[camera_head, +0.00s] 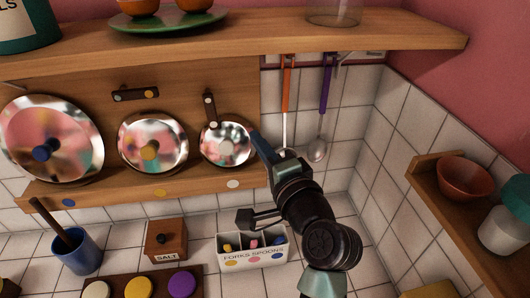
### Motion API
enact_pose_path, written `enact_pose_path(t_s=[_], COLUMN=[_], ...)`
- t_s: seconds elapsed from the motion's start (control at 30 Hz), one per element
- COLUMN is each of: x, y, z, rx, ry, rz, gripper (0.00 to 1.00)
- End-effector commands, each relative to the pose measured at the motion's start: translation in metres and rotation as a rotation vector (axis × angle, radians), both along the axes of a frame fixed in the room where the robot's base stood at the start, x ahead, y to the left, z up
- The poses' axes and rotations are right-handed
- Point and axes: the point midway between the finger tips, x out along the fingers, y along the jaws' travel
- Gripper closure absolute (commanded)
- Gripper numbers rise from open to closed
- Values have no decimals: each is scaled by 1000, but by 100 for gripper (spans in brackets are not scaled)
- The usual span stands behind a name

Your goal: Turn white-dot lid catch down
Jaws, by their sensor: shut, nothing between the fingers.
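The white-dot lid is the small shiny lid (240,146) with a pale knob, at the right end of the wooden rack, above the white dot (233,184). Its dark catch (209,106) points nearly straight down, tilted slightly, with its lower end over the lid's top rim. My gripper (256,138) is shut and empty. Its tip is just right of the lid's right rim, in front of the rack's right edge; whether it touches the lid cannot be told. The catch lies up and left of the tip, apart from it.
The yellow-dot lid (139,127) has a sideways catch (135,94) above it. The blue-dot lid (82,119) is farther left. An orange-handled utensil (287,90) and a purple-handled spoon (325,90) hang right of my gripper. A shelf (400,33) runs above; a cutlery box (252,258) stands below.

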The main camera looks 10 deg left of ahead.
Motion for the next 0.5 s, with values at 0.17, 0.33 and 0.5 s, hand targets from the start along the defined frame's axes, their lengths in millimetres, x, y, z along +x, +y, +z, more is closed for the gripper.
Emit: enact_pose_path(t_s=[0.17,0.33,0.5], x=[-12,-17,-10], y=[-11,-17,-12], z=[0,9,7], rx=[1,26,33], ry=[2,13,14], rz=[-3,-1,0], gripper=[100,100,100])
